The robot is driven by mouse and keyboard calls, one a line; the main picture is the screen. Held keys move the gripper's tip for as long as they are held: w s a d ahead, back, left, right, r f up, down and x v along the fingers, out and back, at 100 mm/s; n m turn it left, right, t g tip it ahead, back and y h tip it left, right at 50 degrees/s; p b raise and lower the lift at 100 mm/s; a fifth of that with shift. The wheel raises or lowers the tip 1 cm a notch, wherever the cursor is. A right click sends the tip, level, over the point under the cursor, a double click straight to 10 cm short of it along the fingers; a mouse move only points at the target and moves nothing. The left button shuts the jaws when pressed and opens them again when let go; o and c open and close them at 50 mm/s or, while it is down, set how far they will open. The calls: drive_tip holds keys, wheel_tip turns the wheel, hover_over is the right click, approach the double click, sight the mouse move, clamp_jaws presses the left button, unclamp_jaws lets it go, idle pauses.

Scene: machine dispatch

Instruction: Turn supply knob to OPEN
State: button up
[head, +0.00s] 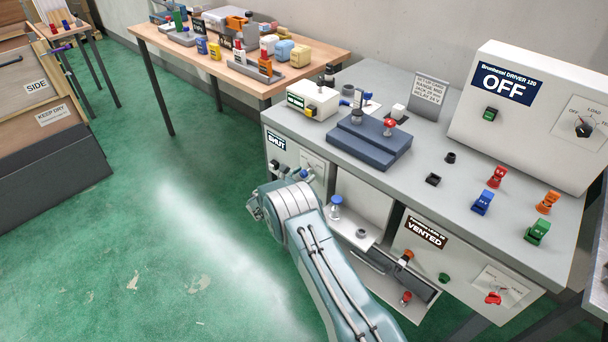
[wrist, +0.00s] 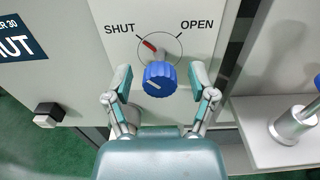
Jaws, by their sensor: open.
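The supply knob (wrist: 158,79) is a blue round knob on a pale panel in the wrist view, with the printed words SHUT at its upper left and OPEN at its upper right. A red mark (wrist: 150,45) on the dial points toward SHUT. My gripper (wrist: 160,85) is open, with one finger on each side of the knob and a gap showing on both sides. In the head view my gripper (head: 262,208) is at the front of the grey bench, by the SHUT sign (head: 277,141).
A black-and-white button (wrist: 47,115) sits left of the knob panel. A metal cylinder with a blue top (wrist: 293,125) stands on a shelf to the right. A lower panel reads VENTED (head: 425,233). The green floor left of my arm is clear.

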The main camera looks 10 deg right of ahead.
drive_tip(key=shift+a, duration=0.15)
clamp_jaws()
drive_tip(key=shift+r+m, duration=0.1)
drive_tip(key=shift+m, duration=0.3)
drive_tip(key=m, duration=0.3)
drive_tip(key=shift+w+m, duration=0.1)
drive_tip(key=shift+m, duration=0.3)
drive_tip(key=m, duration=0.4)
drive_tip(key=shift+m, duration=0.3)
drive_tip(key=m, duration=0.5)
drive_tip(key=shift+d+m, duration=0.2)
drive_tip(key=shift+m, duration=1.6)
